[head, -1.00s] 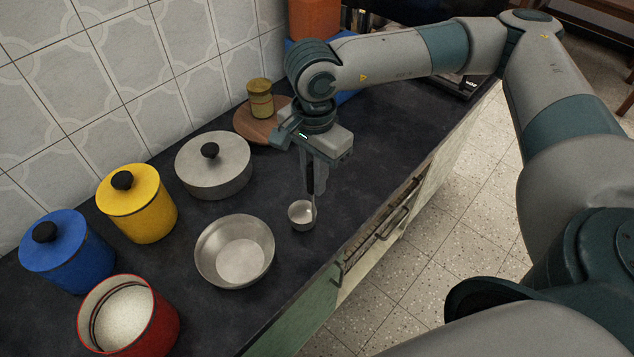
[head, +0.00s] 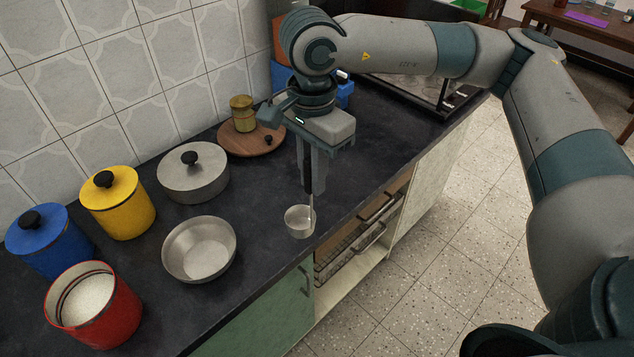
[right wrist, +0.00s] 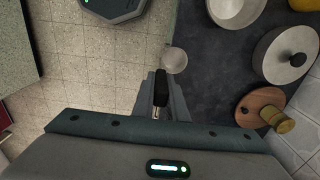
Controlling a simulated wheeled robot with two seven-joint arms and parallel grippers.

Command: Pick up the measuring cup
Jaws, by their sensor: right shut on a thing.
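The measuring cup (head: 299,222) is a small steel cup with an upright handle, near the counter's front edge in the head view. My right gripper (head: 312,188) points down above it and is shut on its handle. The cup hangs below the fingertips and looks raised off the counter, though the gap beneath it is hard to judge. In the right wrist view the cup (right wrist: 175,60) shows just beyond the fingers (right wrist: 160,95), which hold the dark handle. My left gripper is not in view.
A steel bowl (head: 199,250) stands left of the cup. Behind it are a lidded pan (head: 192,180) and a wooden board (head: 250,143) with a yellow jar (head: 242,114). Yellow (head: 119,208), blue (head: 50,243) and red (head: 110,318) canisters stand at the left.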

